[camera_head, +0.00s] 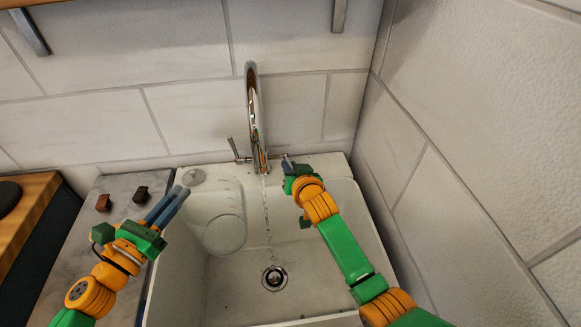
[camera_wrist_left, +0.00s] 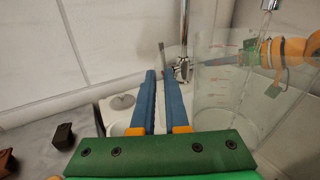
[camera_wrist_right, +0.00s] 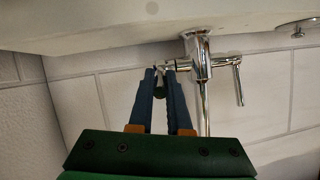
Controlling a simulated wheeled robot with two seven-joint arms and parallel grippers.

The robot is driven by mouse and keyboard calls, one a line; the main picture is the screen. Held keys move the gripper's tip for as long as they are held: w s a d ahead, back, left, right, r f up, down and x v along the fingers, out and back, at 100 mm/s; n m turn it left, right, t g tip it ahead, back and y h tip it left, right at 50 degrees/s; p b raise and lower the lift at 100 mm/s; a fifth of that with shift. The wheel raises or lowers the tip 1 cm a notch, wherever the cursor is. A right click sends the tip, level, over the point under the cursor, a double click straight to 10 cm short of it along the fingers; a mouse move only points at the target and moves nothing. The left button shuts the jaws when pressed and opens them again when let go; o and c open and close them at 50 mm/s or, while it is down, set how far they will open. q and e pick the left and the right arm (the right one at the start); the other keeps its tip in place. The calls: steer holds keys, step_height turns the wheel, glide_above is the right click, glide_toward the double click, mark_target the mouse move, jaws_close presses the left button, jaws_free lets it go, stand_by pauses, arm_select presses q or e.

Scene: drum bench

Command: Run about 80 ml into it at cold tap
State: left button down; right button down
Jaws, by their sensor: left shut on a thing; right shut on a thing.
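A clear measuring beaker (camera_head: 222,222) with faint red marks hangs over the left side of the white sink; it also shows in the left wrist view (camera_wrist_left: 212,110). My left gripper (camera_head: 180,193) is shut at its left; its hold on the beaker is hard to see. The chrome tap (camera_head: 253,95) stands at the sink's back, and a thin water stream (camera_head: 267,215) falls from its spout. In the head view the stream passes right of the beaker towards the drain. My right gripper (camera_wrist_right: 160,72) is shut on the tap's right handle (camera_head: 287,159). No water level is clear in the beaker.
The sink (camera_head: 313,257) has a drain (camera_head: 274,278) near its middle. A brown block (camera_head: 103,203) and a dark block (camera_head: 140,195) lie on the grey counter at left. The tap's left handle (camera_head: 234,149) points up-left. A tiled wall (camera_head: 455,120) stands close on the right.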

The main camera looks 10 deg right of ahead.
mark_target(286, 157)
steer(key=shift+w+r+g, duration=0.2)
steer(key=shift+r+g, duration=0.2)
steer(key=shift+g, duration=0.3)
steer(key=shift+w+r+g, duration=0.15)
steer(key=shift+r+g, duration=0.25)
steer(key=shift+g, duration=0.3)
steer(key=shift+w+r+m+g, duration=0.15)
steer(key=shift+w+r+g, duration=0.15)
steer(key=shift+g, duration=0.4)
steer(key=shift+w+r+m+g, duration=0.15)
steer(key=shift+r+g, duration=0.2)
steer(key=shift+g, duration=0.35)
steer(key=c, duration=0.9)
jaws_free()
steer(key=shift+o, duration=0.2)
